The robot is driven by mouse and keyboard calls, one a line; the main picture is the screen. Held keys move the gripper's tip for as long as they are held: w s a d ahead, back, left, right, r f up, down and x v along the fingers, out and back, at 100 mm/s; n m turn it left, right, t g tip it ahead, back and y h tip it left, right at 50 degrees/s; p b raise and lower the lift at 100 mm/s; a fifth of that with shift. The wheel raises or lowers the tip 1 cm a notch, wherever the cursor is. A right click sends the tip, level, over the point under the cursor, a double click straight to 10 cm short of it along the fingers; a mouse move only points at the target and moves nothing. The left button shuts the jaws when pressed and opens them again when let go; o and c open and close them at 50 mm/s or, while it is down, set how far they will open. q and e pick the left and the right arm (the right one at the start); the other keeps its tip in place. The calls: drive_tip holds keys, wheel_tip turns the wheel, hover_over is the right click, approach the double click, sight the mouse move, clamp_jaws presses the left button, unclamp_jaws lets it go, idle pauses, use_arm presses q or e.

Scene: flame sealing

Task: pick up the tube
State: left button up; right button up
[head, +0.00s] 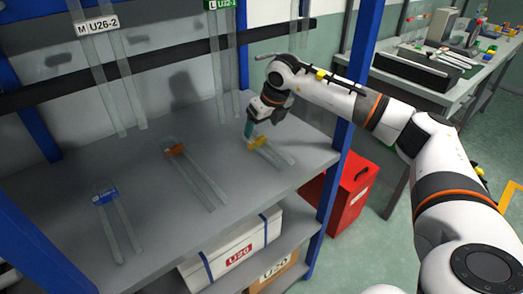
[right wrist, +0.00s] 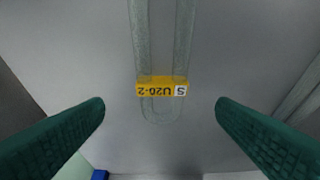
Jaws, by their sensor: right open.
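A clear U-shaped tube with a yellow label (head: 258,142) lies flat on the grey shelf at the right. In the right wrist view the same tube (right wrist: 162,105) shows its rounded end and the label "S U20-2", upside down. My right gripper (head: 250,130) is over the labelled end of this tube. Its green fingers (right wrist: 160,112) are wide open, one on each side of the tube, with nothing between them touching it. The height of the fingers above the shelf is hard to tell. My left gripper is not in view.
Two more U-shaped tubes lie on the shelf, one with an orange label (head: 175,150) and one with a blue label (head: 105,197). Others hang from the back rack. A blue post (head: 338,150) stands right of the shelf, with a red bin (head: 350,195) beyond.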

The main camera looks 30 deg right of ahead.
sight(257, 139)
drive_tip(key=shift+w+a+f+b, duration=0.1)
drive_tip(key=shift+w+f+b, duration=0.2)
drive_tip(key=shift+f, duration=0.35)
drive_tip(key=x, duration=0.1)
drive_tip(key=b+x, duration=0.2)
drive_tip(key=shift+s+f, duration=0.15)
drive_tip(key=shift+f, duration=0.25)
drive_tip(key=shift+w+f+b, duration=0.25)
drive_tip(key=shift+f+b, duration=0.05)
drive_tip(key=shift+b, duration=0.1)
drive_tip(key=shift+r, duration=0.1)
drive_tip(key=c, duration=1.1)
